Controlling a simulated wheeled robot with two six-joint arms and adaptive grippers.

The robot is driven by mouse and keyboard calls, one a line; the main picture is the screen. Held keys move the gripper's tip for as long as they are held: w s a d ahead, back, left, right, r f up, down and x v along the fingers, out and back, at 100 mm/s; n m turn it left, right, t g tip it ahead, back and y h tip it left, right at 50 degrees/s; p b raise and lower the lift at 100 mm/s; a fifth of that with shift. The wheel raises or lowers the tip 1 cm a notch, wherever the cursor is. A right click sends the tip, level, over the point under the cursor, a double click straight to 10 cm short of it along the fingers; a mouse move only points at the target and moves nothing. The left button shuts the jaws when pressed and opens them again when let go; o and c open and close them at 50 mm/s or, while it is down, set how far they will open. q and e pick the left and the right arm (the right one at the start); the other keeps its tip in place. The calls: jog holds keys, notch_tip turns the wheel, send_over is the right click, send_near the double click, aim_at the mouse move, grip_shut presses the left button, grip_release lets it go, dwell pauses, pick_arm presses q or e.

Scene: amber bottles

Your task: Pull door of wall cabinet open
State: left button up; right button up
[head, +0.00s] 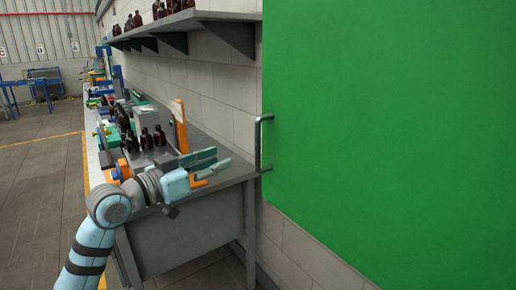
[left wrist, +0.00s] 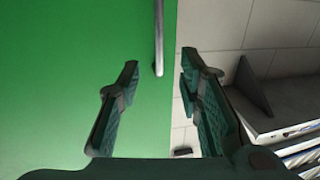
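The green cabinet door (head: 390,130) fills the right side of the head view and looks shut against the wall. Its grey metal bar handle (head: 260,144) stands upright near the door's left edge. My left gripper (head: 214,167) is open and empty, to the left of the handle and apart from it in the head view. My right gripper is not in view.
A grey workbench (head: 185,225) with brown bottles (head: 152,138) and tools runs along the wall below my left gripper. A wall shelf (head: 190,22) with more bottles is above it. Open floor (head: 40,200) lies to the left.

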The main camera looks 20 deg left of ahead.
aim_at(256, 144)
pick_arm(q)
jog(key=p+x, duration=0.1)
jog(key=x, duration=1.3)
jog(key=shift+w+d+r, duration=0.1)
jog(key=shift+r, duration=0.05)
jog(key=shift+c, duration=0.6)
grip_shut()
